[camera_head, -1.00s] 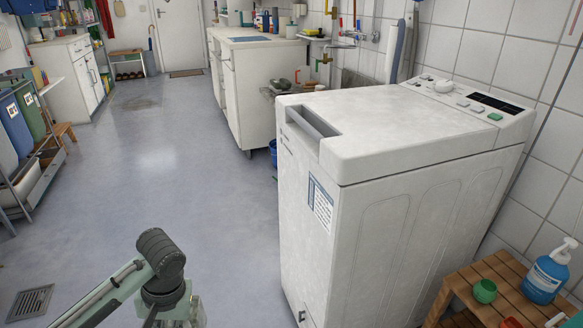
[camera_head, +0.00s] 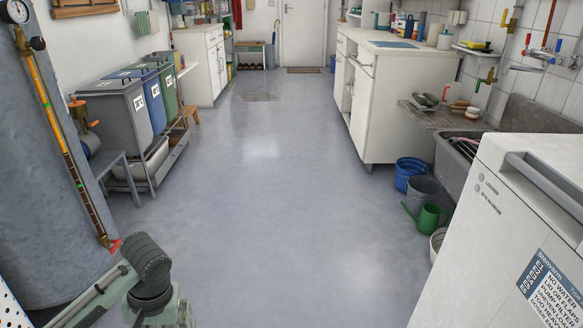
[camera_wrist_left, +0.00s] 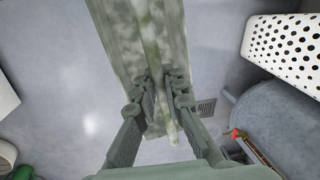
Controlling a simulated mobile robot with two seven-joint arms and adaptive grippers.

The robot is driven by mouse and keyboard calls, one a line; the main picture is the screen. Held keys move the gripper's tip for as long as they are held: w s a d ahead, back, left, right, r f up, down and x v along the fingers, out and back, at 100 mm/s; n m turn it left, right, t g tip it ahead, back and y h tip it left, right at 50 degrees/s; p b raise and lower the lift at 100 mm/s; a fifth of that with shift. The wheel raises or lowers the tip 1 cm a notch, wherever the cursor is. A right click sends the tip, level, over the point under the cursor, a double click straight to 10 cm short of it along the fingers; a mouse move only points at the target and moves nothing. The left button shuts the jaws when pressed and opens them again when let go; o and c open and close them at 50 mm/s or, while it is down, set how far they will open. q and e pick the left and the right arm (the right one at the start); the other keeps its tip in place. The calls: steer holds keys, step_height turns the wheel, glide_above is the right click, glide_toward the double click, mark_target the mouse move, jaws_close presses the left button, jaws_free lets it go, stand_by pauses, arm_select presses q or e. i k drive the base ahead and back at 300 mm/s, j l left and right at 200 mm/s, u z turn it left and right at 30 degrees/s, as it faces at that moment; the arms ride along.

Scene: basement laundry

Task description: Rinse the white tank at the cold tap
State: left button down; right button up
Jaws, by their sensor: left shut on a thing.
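My left gripper (camera_wrist_left: 165,82) is shut on a pale piece with mottled green smears (camera_wrist_left: 135,40), seen close up in the left wrist view. It may be the white tank, but only part of it shows. In the head view my left arm enters at the bottom left, with its gripper out of frame. A wall tap (camera_head: 543,55) with red and blue handles is at the upper right, above the grey sink (camera_head: 535,112). The sink is partly hidden by the white washing machine. My right gripper is not in view.
The washing machine (camera_head: 520,200) stands close at the right. Buckets (camera_head: 408,172) and a green watering can (camera_head: 428,218) stand on the floor before the sink. Bins (camera_head: 125,110) and a grey cylinder (camera_head: 40,190) line the left. The middle floor is clear.

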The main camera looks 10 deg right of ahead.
mark_target(555, 61)
steer(key=i+j, duration=0.15)
steer(key=i, duration=0.25)
steer(key=i+j+z, duration=0.1)
steer(key=i, duration=0.3)
steer(key=i+j, duration=0.15)
steer(key=i, duration=0.25)
steer(key=i+z, duration=0.25)
steer(key=z, duration=0.2)
steer(key=i+j+z, duration=0.1)
steer(key=z, duration=0.35)
steer(key=i+j+z, duration=0.25)
steer(key=z, duration=0.15)
steer(key=i+j+z, duration=0.1)
steer(key=z, duration=0.3)
steer(key=i+j+z, duration=0.2)
steer(key=z, duration=0.25)
steer(key=i+j+z, duration=0.1)
steer(key=z, duration=0.3)
steer(key=i+j+z, duration=0.15)
steer(key=j+z, duration=0.25)
steer(key=i+j+z, duration=0.1)
steer(key=j+z, duration=0.2)
steer(key=z, duration=0.15)
steer(key=j+z, duration=0.4)
